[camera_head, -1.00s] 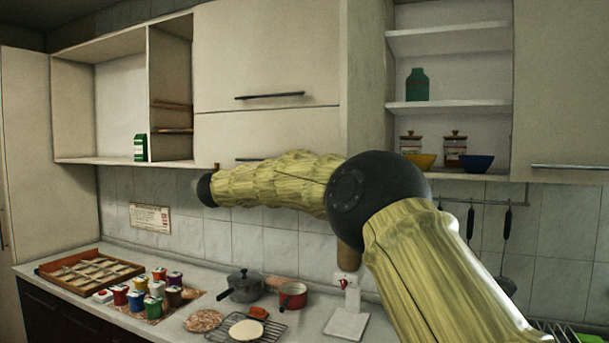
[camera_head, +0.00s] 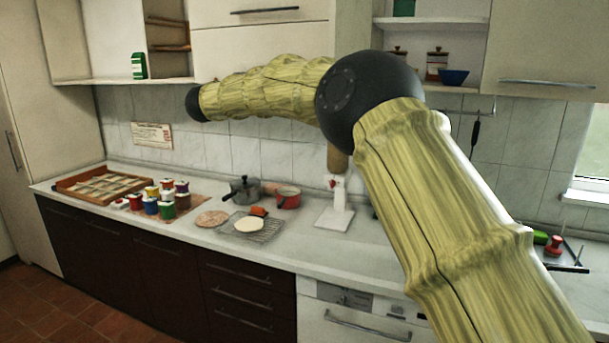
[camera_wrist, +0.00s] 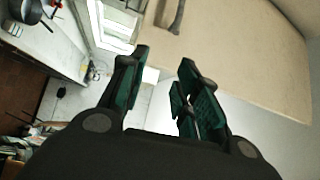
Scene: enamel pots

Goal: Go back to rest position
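My gripper (camera_wrist: 164,62) shows in the wrist view with its two dark green fingers apart and nothing between them. It is clear of the counter, with a pale cupboard surface and wall behind it. In the head view my arm stretches up from the lower right and bends left at a black joint, in front of the wall cupboards. The gripper itself cannot be made out there.
The counter (camera_head: 300,254) holds a wooden tray (camera_head: 72,193), several coloured jars, a grey pot (camera_head: 243,190), a red pot (camera_head: 288,197) and a wire rack (camera_head: 270,232). Wall cupboards (camera_head: 260,60) hang behind my arm. A window (camera_head: 597,160) is at the right.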

